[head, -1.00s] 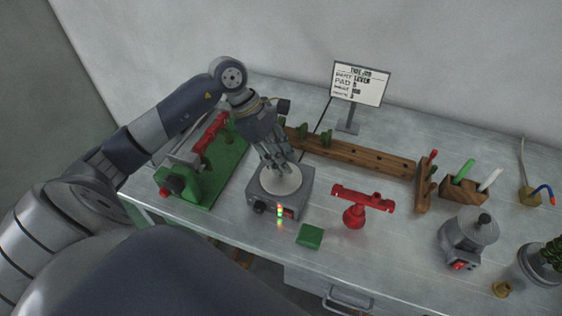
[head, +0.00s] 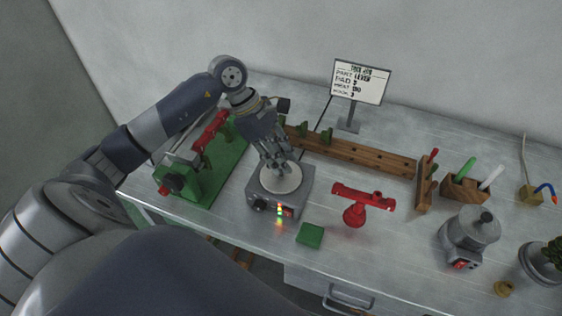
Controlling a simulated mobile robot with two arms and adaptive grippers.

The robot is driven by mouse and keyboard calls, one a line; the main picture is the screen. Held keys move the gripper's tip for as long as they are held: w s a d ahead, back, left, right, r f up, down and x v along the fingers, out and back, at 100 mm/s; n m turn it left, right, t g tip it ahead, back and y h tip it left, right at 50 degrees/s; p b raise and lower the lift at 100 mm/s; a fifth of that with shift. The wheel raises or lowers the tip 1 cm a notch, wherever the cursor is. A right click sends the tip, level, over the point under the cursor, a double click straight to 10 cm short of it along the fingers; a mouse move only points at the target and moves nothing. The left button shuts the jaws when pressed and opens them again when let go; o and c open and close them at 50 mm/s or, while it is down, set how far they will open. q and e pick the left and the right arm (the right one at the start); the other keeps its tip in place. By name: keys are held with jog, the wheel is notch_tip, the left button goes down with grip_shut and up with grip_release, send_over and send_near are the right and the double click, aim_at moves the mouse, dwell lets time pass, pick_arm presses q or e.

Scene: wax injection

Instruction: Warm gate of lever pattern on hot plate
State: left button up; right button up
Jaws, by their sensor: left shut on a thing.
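The hot plate (head: 262,205) is a small grey box with a round pale top, a black knob and lit indicators on its front. My left gripper (head: 281,172) points down just over the round top, with its fingers closed together. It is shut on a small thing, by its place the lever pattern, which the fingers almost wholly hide. I cannot tell whether its gate touches the plate. My right gripper is not in view.
A green press with a red bar (head: 222,165) stands left of the hot plate. A wooden rack (head: 365,158) with green pieces lies behind. A green pad (head: 310,235), a red stand (head: 355,213) and a grey pot (head: 470,235) are to the right. A sign (head: 361,82) stands at the back.

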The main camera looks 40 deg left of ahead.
pick_arm(q)
jog(key=shift+s+f+b, duration=0.1)
jog(key=shift+b, duration=0.2)
dwell(1.4)
jog(key=shift+r+p, duration=1.25)
jog(key=shift+r, duration=1.85)
